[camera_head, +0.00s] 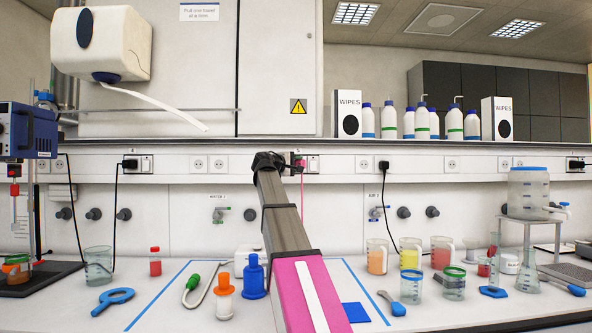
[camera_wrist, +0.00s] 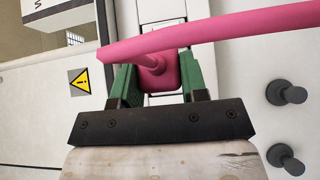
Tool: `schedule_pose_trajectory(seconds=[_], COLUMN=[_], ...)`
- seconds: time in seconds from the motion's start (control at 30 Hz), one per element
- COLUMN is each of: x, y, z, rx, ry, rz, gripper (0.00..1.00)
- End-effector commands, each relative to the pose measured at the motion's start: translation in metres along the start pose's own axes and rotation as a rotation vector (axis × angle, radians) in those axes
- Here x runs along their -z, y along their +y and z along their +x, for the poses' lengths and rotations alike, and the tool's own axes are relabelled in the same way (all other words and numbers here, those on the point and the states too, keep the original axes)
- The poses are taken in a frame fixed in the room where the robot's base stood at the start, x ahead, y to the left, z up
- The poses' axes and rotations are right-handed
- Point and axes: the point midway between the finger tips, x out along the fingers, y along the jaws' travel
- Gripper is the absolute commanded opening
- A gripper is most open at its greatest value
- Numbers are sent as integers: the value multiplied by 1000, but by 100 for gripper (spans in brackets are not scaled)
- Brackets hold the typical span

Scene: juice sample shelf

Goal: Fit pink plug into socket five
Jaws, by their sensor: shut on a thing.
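The pink plug (camera_wrist: 155,68) is between the two green fingers of my gripper (camera_wrist: 153,84), which is shut on it. Its pink cable (camera_wrist: 230,32) runs off to the right in the wrist view. In the head view the pink plug (camera_head: 300,163) is at the white socket rail (camera_head: 340,163), and its cable (camera_head: 302,192) hangs down. My gripper (camera_head: 290,162) is right at the rail and hides part of it. The plug faces a white panel (camera_wrist: 162,12); I cannot tell whether its pins are in a socket. No socket numbers are readable.
Free sockets (camera_head: 207,163) show to the left and one (camera_head: 313,163) just right of my gripper. A black plug (camera_head: 130,164) and another black plug (camera_head: 383,165) occupy other sockets.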

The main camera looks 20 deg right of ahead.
Motion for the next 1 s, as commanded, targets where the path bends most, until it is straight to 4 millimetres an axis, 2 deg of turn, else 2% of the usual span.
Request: schedule_pose_trajectory(seconds=[0.63, 1.0], x=[33, 31], y=[0, 0], z=[28, 27], rx=[1, 1], ry=[1, 1], rz=[1, 1], gripper=[8, 8])
